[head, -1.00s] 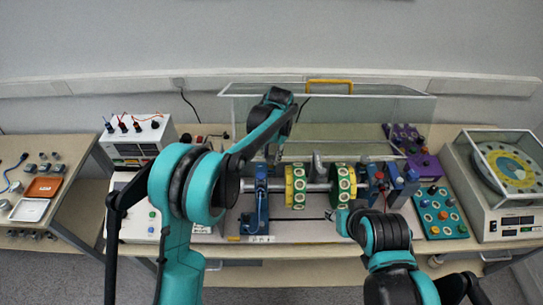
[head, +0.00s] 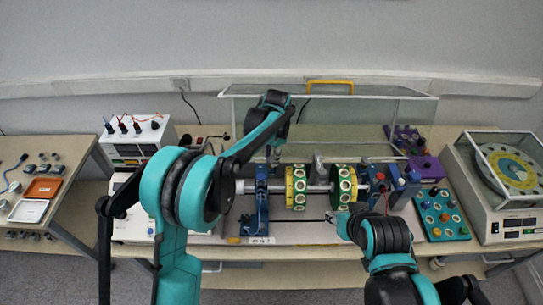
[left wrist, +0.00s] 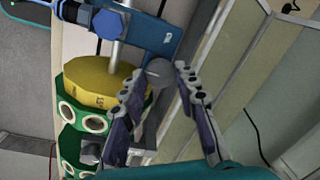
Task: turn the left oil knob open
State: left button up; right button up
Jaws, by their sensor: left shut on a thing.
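My left gripper (head: 272,156) reaches down behind the left blue bearing block (head: 262,185) of the shaft rig. In the left wrist view its two fingers (left wrist: 160,74) close on a grey round knob (left wrist: 158,70), beside the blue block (left wrist: 150,38). The yellow disc (left wrist: 102,84) lies just left of the fingers there. In the head view the knob is hidden by the gripper and arm, and I cannot tell how far it is turned. My right gripper (head: 338,216) hangs in front of the rig near the green disc; its fingers are too small to read.
A clear cover (head: 375,105) with a yellow handle stands behind the rig. A teal knob panel (head: 442,215) and a white turntable device (head: 500,190) are at the right. A white power unit (head: 138,140) stands at the left, with a side table beyond it.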

pick_arm(q)
jog(key=o, duration=1.2)
jog(key=shift+c, duration=0.2)
notch_tip(320, 180, up, 12)
jog(key=s, duration=0.1)
jog(key=shift+d, duration=0.35)
jog(key=shift+s+a, duration=0.1)
